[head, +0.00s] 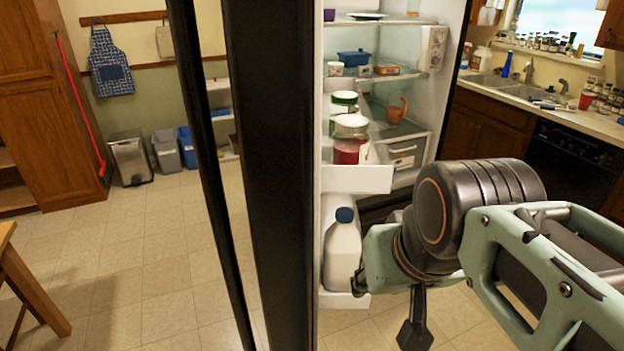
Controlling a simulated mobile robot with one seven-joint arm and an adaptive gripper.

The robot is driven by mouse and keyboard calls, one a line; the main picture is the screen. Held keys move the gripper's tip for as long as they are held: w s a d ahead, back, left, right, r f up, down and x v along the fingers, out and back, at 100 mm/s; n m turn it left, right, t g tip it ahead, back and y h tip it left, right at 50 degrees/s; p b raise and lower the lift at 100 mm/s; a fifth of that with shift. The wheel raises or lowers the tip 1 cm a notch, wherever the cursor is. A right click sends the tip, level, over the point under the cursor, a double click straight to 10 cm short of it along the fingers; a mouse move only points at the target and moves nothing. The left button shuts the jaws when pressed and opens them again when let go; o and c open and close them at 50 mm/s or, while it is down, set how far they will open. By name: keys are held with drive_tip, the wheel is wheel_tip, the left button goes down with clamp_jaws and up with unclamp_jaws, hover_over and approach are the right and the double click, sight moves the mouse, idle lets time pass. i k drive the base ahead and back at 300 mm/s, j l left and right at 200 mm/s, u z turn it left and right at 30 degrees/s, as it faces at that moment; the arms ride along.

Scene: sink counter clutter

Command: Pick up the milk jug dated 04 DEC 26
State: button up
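A white milk jug (342,252) with a dark blue cap stands upright in the low bin of the open fridge door. No date can be read on it from here. Pale surface shows behind it, and I cannot tell whether that is another jug or the door lining. My gripper (415,322) is just right of the jug, mostly hidden by my own wrist. A dark part of it hangs down below the wrist. The wrist overlaps the jug's right edge in the picture. I cannot tell whether they touch or whether the fingers are open.
The door shelf above holds a red-filled jar (350,142) and a green-lidded jar (343,104). The fridge's inner shelves (405,130) are behind. The dark door edge (268,180) stands left of the jug. A sink counter (575,112) with clutter is at the right.

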sight(342, 255)
drive_tip(key=u, duration=0.1)
drive_tip(key=k, duration=0.5)
drive_tip(key=k+u, duration=0.1)
drive_tip(key=u, duration=1)
drive_tip(key=l+u, duration=0.25)
drive_tip(key=k+l+u, duration=0.1)
drive_tip(key=l+u, duration=0.2)
drive_tip(key=k+l, duration=0.15)
drive_tip(key=l, duration=0.25)
drive_tip(key=k+l, duration=0.1)
drive_tip(key=l, duration=0.3)
drive_tip(key=k+l, duration=0.4)
drive_tip(key=i, duration=0.25)
